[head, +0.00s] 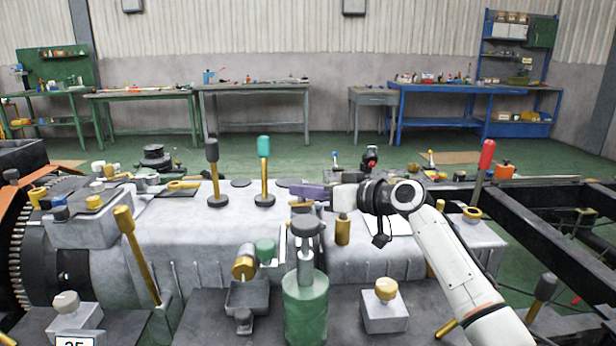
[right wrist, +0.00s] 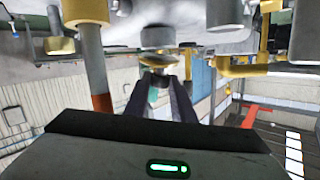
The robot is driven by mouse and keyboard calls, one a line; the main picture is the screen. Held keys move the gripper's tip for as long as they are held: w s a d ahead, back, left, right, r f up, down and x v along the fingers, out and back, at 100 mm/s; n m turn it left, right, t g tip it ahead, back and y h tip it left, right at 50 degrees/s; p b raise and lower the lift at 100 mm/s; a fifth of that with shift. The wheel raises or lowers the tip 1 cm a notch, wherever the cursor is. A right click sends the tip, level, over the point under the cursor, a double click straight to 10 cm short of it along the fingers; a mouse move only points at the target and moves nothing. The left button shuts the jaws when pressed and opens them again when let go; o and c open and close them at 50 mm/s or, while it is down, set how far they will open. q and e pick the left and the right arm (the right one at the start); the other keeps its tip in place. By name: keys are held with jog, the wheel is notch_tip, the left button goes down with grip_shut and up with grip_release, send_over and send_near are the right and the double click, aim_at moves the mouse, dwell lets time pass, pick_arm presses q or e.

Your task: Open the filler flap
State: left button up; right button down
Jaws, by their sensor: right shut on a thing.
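My right gripper (head: 303,192) reaches in from the right over the grey machine housing, its dark purple fingers pointing left. In the right wrist view, its two fingers (right wrist: 160,82) are closed on a small part just under a gold disc. I take this small part to be the filler flap, but the fingers hide most of it. A gold rim (head: 302,204) shows just below the fingertips in the head view. I cannot tell how far the flap is tilted. My left gripper is not in view.
A green cylinder (head: 305,305) with a grey top stands in front of the gripper. Levers with black (head: 212,170), teal (head: 264,160) and red (head: 486,158) knobs rise around the housing. A gold post (head: 342,230) stands just below my right wrist. Workbenches line the far wall.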

jog(key=shift+w+r+m+g+p, duration=0.3)
jog(key=shift+r+p, duration=0.25)
jog(key=shift+r, duration=0.15)
jog(key=shift+w+f+g, duration=0.1)
jog(key=shift+f+g, duration=0.05)
jog(key=shift+g, duration=0.15)
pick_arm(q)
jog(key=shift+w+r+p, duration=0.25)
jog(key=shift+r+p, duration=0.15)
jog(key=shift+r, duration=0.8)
pick_arm(e)
jog(key=shift+w+f+m+h, duration=0.1)
jog(key=shift+f+m+h, duration=0.05)
jog(key=shift+m+h, duration=0.15)
jog(key=c, duration=1.5)
grip_release()
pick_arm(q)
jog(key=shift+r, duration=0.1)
